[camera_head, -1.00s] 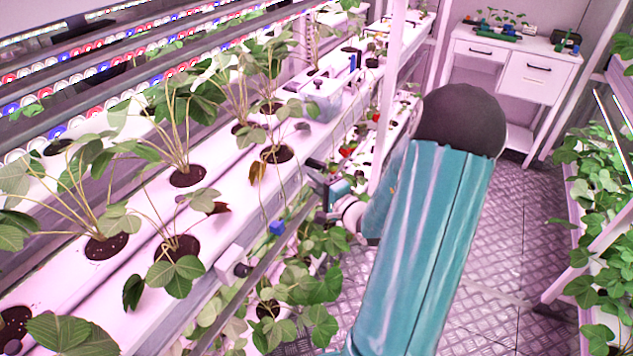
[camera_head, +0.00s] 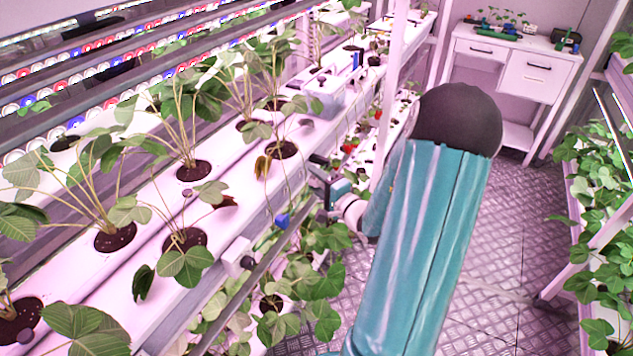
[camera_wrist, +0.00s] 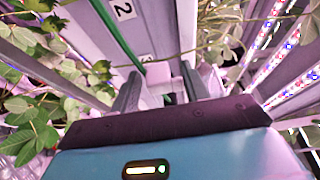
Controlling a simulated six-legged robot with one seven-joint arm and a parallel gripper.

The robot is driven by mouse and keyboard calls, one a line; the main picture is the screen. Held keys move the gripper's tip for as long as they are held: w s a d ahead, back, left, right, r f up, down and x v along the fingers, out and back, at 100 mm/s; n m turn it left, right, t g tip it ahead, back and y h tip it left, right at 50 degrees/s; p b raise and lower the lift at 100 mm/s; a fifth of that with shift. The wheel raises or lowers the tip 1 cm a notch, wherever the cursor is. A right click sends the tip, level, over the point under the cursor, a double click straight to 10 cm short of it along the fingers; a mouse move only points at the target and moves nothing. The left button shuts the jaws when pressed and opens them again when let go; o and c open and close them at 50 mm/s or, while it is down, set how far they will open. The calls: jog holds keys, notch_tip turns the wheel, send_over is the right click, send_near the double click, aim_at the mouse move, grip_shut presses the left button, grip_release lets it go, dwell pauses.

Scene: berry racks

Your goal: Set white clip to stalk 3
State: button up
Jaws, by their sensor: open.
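My gripper (camera_head: 322,183) is beside the front edge of the left rack, partly hidden by my teal arm in the head view. In the wrist view its two dark fingers (camera_wrist: 160,90) are apart. A pale block (camera_wrist: 158,73) shows between them; I cannot tell whether it is the white clip or part of the rack. A blue clip (camera_head: 282,221) hangs by thin stalks below the rack edge, left of my gripper. A label reading 2 (camera_wrist: 122,9) is on the grey rack surface in the wrist view. I cannot make out a label for stalk 3.
Potted plants (camera_head: 193,171) stand in the white rack channel (camera_head: 235,195). A translucent box (camera_head: 325,97) sits farther along it. Leaves crowd both sides of the wrist view. A white cabinet (camera_head: 515,70) stands at the back. The metal floor (camera_head: 500,240) right of my arm is clear.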

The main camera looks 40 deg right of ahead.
jog(key=s, duration=1.3)
jog(key=shift+s+a, duration=0.35)
jog(key=shift+s, duration=0.05)
